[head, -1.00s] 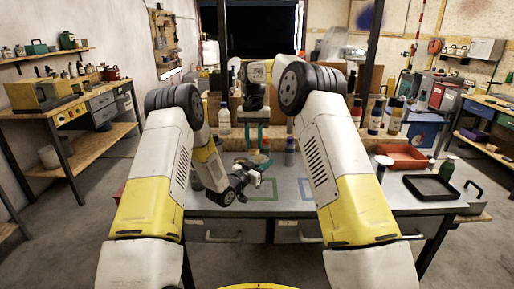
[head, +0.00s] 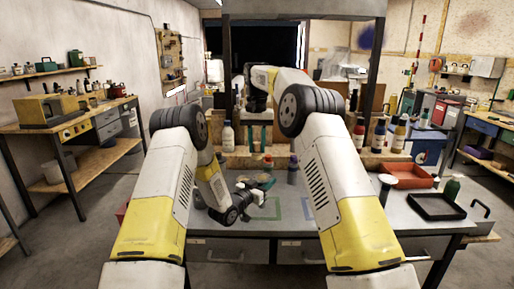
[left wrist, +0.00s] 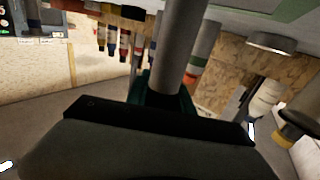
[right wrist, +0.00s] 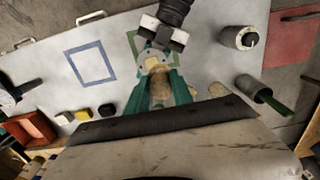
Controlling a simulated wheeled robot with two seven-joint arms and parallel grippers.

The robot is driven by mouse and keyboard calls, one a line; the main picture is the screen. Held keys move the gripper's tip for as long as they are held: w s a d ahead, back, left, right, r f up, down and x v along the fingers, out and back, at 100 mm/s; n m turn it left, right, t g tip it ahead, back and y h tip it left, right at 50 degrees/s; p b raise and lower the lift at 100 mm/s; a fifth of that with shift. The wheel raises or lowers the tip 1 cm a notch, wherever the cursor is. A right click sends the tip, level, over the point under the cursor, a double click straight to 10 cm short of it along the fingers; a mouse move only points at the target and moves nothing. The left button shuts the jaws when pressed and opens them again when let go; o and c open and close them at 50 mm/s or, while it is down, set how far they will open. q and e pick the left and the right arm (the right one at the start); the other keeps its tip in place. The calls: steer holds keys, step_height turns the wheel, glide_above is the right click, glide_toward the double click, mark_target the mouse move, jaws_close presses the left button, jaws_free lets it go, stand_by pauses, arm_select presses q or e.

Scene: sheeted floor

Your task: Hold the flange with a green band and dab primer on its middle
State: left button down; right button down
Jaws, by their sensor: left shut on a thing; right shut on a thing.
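My left gripper (head: 264,197) is low over the bench and shut. In the left wrist view a plain grey cylinder (left wrist: 181,45) rises from its teal finger (left wrist: 160,92); I cannot tell whether it is part of the held piece. In the right wrist view a pale grey disc, apparently the flange (right wrist: 151,57), shows at my left gripper; no green band can be made out. My right gripper (head: 259,138) is above it, pointing down, its teal fingers shut on a tan piece (right wrist: 159,84), apparently the primer dabber. It overlaps the disc in view; contact cannot be told.
The grey bench has a blue outline (right wrist: 90,63) and a green outline (right wrist: 132,42). A dark cylinder (head: 293,170) stands right of the grippers. A red tray (head: 409,175) and a black tray (head: 436,207) are at the right. Bottles (head: 378,136) line the shelf behind.

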arm_select(q)
steer(key=c, duration=1)
jaws_free()
steer(key=shift+c, duration=0.2)
steer(key=shift+s+a, duration=0.1)
